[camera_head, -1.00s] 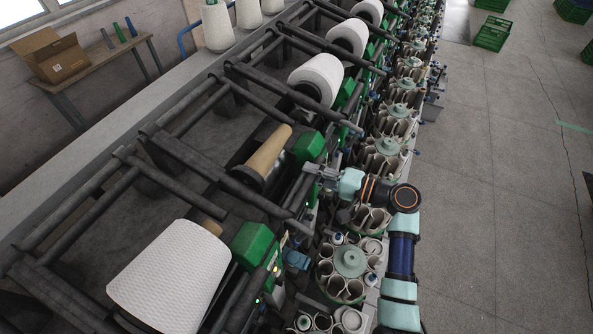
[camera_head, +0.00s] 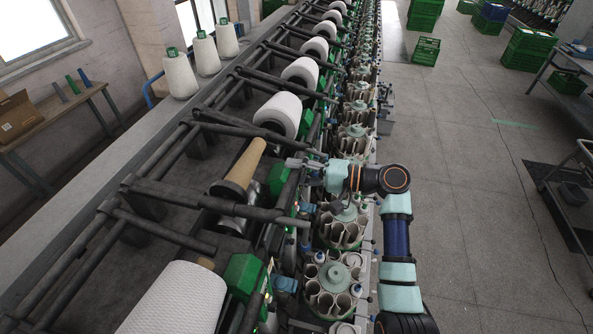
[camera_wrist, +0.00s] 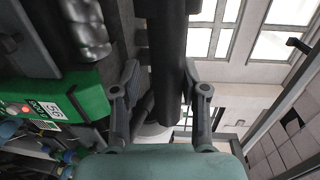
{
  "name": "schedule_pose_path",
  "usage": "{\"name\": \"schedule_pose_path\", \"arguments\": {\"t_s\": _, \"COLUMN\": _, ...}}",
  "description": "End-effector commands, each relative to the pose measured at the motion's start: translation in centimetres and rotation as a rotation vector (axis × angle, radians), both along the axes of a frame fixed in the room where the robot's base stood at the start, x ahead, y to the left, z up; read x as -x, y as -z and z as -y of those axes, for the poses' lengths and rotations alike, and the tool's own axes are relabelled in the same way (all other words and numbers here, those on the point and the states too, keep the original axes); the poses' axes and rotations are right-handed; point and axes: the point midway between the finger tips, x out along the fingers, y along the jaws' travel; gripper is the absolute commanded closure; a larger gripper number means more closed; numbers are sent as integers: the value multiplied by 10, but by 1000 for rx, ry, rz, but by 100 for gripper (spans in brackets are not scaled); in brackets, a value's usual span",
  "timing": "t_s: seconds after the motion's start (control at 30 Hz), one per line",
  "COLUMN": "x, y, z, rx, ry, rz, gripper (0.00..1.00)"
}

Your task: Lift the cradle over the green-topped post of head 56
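My gripper (camera_head: 294,163) is at a winding head that carries a bare tan tube (camera_head: 244,166). In the wrist view my gripper (camera_wrist: 160,82) is open, with one finger on each side of a dark round bar (camera_wrist: 168,55), which looks like part of the cradle. Contact cannot be told. The green housing (camera_wrist: 50,97), with a label that seems to read 56, is to the left in the wrist view. The green housing (camera_head: 277,178) also shows just below my gripper in the head view.
A white package (camera_head: 180,300) is on the nearer head, and several more line the row behind. Dark rails (camera_head: 165,225) cross close by. Round magazines (camera_head: 333,285) stand along the machine's right side. The floor aisle (camera_head: 460,170) on the right has free room.

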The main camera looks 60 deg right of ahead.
Motion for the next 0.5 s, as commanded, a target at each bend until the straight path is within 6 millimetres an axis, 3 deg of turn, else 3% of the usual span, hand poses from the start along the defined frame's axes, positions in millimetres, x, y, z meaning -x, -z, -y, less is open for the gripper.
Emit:
{"name": "schedule_pose_path", "arguments": {"t_s": 0.33, "x": 3, "y": -1, "z": 1, "rx": 1, "ry": 2, "rz": 2, "gripper": 49}}
{"name": "schedule_pose_path", "arguments": {"t_s": 0.5, "x": 29, "y": -4, "z": 10, "rx": 1, "ry": 5, "rz": 2, "gripper": 49}}
